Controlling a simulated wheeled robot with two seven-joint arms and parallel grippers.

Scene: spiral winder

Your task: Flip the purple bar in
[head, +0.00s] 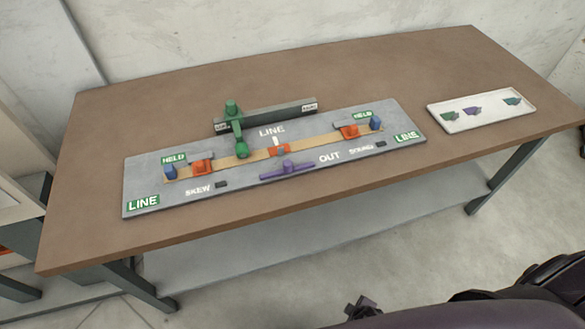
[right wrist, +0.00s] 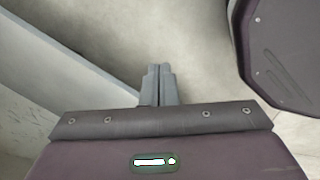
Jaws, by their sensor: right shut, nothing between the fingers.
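The purple bar (head: 287,170) is a short bar with a raised middle knob. It lies near the front edge of the grey panel (head: 240,185), left of the word OUT, below the orange centre piece (head: 279,150). In the right wrist view my right gripper (right wrist: 159,70) is shut, its two grey fingers together with nothing between them. It is away from the panel, which does not show in that view. Dark parts of my body fill the bottom right of the head view. My left gripper is not in view.
A green lever (head: 237,130) stands on the panel's left half, near a dark rail (head: 265,118). Orange and blue pieces sit along a tan strip. A white tray (head: 460,126) with several small pieces lies at the right. The brown table (head: 400,75) is otherwise clear.

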